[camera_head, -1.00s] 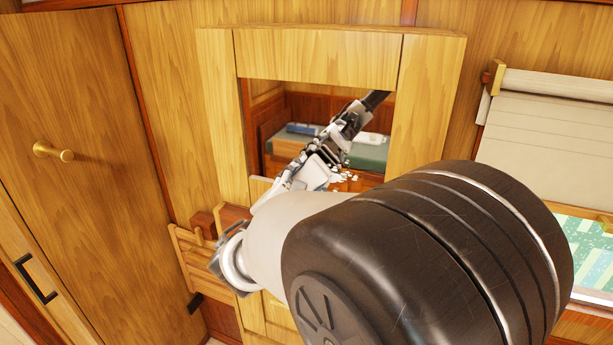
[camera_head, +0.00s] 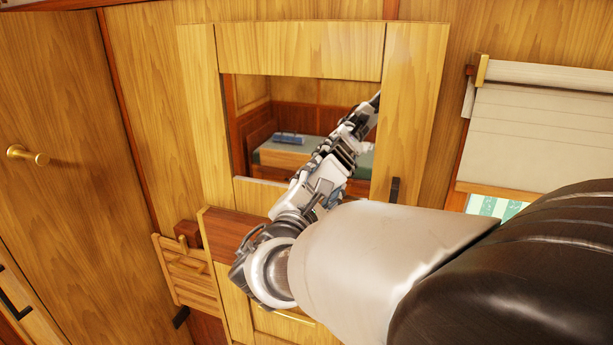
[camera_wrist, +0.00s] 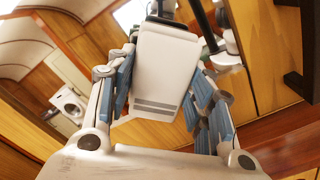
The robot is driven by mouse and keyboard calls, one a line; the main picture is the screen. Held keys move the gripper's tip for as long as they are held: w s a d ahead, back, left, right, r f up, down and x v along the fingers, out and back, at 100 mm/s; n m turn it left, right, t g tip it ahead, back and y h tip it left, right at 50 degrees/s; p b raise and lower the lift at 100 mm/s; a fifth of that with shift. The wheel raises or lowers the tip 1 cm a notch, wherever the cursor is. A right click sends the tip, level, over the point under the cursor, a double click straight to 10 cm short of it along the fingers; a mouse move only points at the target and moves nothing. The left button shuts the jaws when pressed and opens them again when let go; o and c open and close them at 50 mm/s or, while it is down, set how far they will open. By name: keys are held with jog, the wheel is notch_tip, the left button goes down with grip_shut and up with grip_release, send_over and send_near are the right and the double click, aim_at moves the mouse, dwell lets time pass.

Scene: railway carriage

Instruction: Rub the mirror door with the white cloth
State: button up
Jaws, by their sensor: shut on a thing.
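The mirror door (camera_head: 415,110) has a pale wooden frame around a mirror pane (camera_head: 290,95), with a black handle (camera_head: 394,190) low on its right. It fills the upper middle of the head view, and the pane reflects a bunk and my arm. My gripper (camera_wrist: 160,72) is shut on the white cloth (camera_wrist: 165,55), a flat white piece with grey stripes, between its blue-padded fingers. In the head view my gripper (camera_head: 318,190) is in front of the pane's lower part. The cloth cannot be made out there, and I cannot tell whether it touches the glass.
A wooden cabinet with a brass knob (camera_head: 27,155) stands at the left. A small slatted wooden rack (camera_head: 185,275) and a brown ledge (camera_head: 225,235) are below the mirror door's left side. A rolled blind (camera_head: 540,125) hangs over the window at the right.

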aim_at(298, 170)
jog(key=shift+s+d+b, duration=0.25)
jog(key=shift+d+b, duration=0.15)
jog(key=shift+d, duration=0.25)
jog(key=shift+s+d+b, duration=0.2)
jog(key=shift+d+b, duration=0.25)
jog(key=shift+d, duration=0.25)
jog(key=shift+s+d+b, duration=0.25)
jog(key=shift+d+b, duration=0.15)
jog(key=shift+d, duration=0.25)
jog(key=shift+b, duration=0.35)
jog(key=shift+w+a, duration=0.6)
jog(key=shift+a, duration=1.1)
jog(key=shift+w+a, duration=0.65)
jog(key=shift+a, duration=1)
jog(key=shift+w+a, duration=0.6)
jog(key=shift+a, duration=1.1)
jog(key=shift+b, duration=0.45)
jog(key=shift+s+d+f+b, duration=0.1)
jog(key=shift+s+d+b, duration=0.1)
jog(key=shift+d+b, duration=0.35)
jog(key=shift+s+d+b, duration=0.25)
jog(key=shift+d+b, duration=0.1)
jog(key=shift+d, duration=0.25)
jog(key=shift+s+d+b, duration=0.2)
jog(key=shift+d+b, duration=0.1)
jog(key=shift+d, duration=0.3)
jog(key=shift+d, duration=0.1)
